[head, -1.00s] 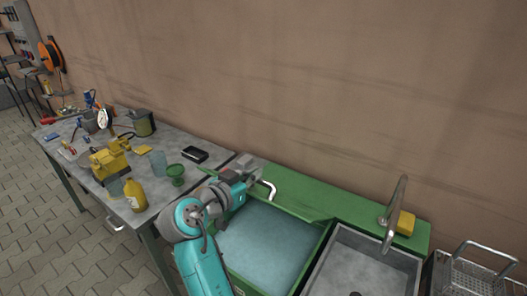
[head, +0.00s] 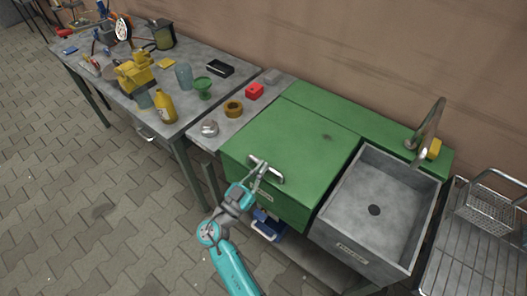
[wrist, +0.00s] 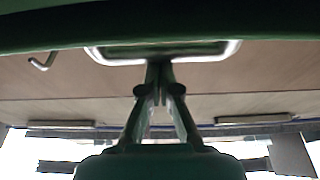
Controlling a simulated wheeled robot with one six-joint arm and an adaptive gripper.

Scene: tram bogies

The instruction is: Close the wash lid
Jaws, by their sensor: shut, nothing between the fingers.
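The green wash lid (head: 300,135) lies flat over the wash basin in the head view and hides the water. Its metal bar handle (head: 268,170) is at the front edge. My gripper (head: 262,170) is at the handle, in front of the lid. In the wrist view the fingers of my gripper (wrist: 160,68) are together and empty, with their tips just by the handle (wrist: 205,54). The green edge (wrist: 160,30) runs across the top there. I cannot tell whether the fingertips touch the handle.
A grey sink (head: 375,210) with a tap (head: 430,125) is on the right, beside a wire basket (head: 487,212). A workbench (head: 140,80) with tools and a vise (head: 135,73) is at left. A blue item (head: 268,225) sits below the lid. Paved floor at left front is free.

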